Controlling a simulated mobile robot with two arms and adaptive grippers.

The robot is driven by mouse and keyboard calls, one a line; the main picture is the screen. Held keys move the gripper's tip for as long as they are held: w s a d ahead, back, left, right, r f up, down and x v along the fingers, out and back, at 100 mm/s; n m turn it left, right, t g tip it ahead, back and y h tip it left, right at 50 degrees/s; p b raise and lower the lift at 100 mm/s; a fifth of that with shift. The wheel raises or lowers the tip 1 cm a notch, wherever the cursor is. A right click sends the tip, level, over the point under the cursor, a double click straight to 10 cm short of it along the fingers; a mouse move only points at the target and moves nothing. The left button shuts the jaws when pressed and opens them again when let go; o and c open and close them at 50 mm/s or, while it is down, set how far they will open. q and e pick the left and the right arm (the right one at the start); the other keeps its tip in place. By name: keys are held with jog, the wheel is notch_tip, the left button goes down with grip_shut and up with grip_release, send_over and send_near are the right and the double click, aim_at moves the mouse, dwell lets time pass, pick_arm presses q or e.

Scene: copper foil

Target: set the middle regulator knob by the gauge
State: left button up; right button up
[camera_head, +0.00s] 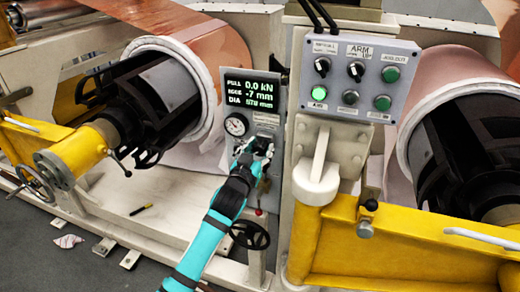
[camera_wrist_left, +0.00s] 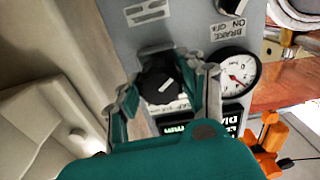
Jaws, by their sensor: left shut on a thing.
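My left gripper (camera_head: 256,150) is on the grey panel (camera_head: 279,80) below the small round gauge (camera_head: 236,125). In the left wrist view, the left gripper (camera_wrist_left: 165,92) is shut on a black knob (camera_wrist_left: 155,78), one finger on each side. The knob's white mark slants in that upside-down view. The gauge (camera_wrist_left: 238,72) is right of the knob there, with a white face and a thin red needle; its reading is too small to tell. In the head view my gripper mostly hides the knob. My right gripper is not in view.
A lit display (camera_head: 252,92) above the gauge reads 0.0 kN, -7 mm and about 579 mm. A grey button box (camera_head: 349,75) stands to the right. A black handwheel (camera_head: 250,235) is below. A second black switch (camera_wrist_left: 232,5) sits by a BRAKE label.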

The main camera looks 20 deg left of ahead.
pick_arm(q)
jog(key=shift+m, duration=0.4)
jog(key=m+p, duration=0.1)
jog(key=m, duration=0.1)
jog(key=shift+m, duration=0.3)
jog(key=shift+m+p, duration=0.6)
jog(key=shift+m, duration=1.2)
jog(key=o, duration=1.2)
jog(key=shift+c, duration=0.2)
